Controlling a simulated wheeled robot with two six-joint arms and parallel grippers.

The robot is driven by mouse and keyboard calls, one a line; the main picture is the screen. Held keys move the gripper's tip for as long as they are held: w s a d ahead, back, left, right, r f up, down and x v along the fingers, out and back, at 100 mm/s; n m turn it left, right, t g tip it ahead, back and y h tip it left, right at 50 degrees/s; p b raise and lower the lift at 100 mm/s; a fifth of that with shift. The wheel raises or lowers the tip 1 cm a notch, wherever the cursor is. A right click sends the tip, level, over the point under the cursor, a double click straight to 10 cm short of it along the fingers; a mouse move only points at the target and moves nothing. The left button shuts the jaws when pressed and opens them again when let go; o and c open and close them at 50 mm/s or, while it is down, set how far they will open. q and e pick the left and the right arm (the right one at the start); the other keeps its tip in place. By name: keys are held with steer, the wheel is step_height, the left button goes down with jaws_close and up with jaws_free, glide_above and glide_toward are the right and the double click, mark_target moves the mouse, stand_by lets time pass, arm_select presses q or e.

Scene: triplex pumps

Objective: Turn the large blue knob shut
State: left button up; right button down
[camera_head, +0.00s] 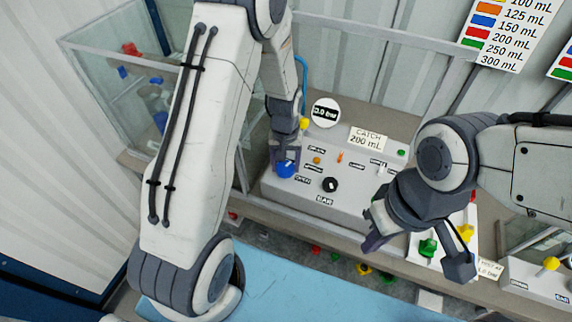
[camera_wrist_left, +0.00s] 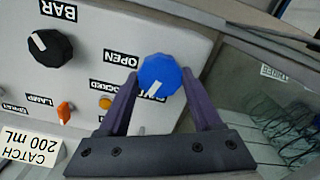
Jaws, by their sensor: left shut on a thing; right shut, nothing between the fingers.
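The large blue knob (camera_head: 286,168) is on the left part of a grey control panel (camera_head: 345,207). It also shows in the left wrist view (camera_wrist_left: 159,76), with a white mark on its face pointing toward the gripper's palm. My left gripper (camera_head: 285,152) is shut on the blue knob, one finger on each side. An "OPEN" label (camera_wrist_left: 121,58) is beside the knob; another label is partly hidden behind it. My right gripper (camera_head: 372,232) is shut and empty, in front of the panel's right side.
A black "BAR" knob (camera_head: 330,185), small orange controls and a "CATCH 200 mL" sign (camera_head: 366,138) are on the panel. A glass tank (camera_head: 120,80) stands at left. Several coloured pieces lie on the floor below. A green knob (camera_head: 428,247) is near my right gripper.

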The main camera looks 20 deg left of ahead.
mark_target(285, 166)
arm_select(q)
steer(key=shift+w+r+n, duration=0.1)
steer(key=shift+n, duration=1.8)
steer(key=o, duration=1.4)
step_height(285, 166, up, 10)
steer(key=shift+r+b, duration=0.2)
steer(key=shift+b, duration=0.95)
steer(key=s+d+r+m, duration=0.4)
steer(key=s+d+m, duration=0.2)
steer(key=s+d, duration=0.35)
steer(key=s+d+m, duration=0.1)
steer(key=s+m, duration=0.2)
steer(key=s, duration=0.1)
steer(key=s+d+r+m, duration=0.1)
steer(key=s+d+m, duration=0.1)
steer(key=s, duration=0.3)
steer(key=s+d+m+h+b, duration=0.1)
steer(key=s+d+m, duration=0.1)
steer(key=s, duration=0.3)
steer(key=shift+s+r+m, duration=0.15)
steer(key=shift+r+m, duration=0.05)
steer(key=shift+m, duration=0.7)
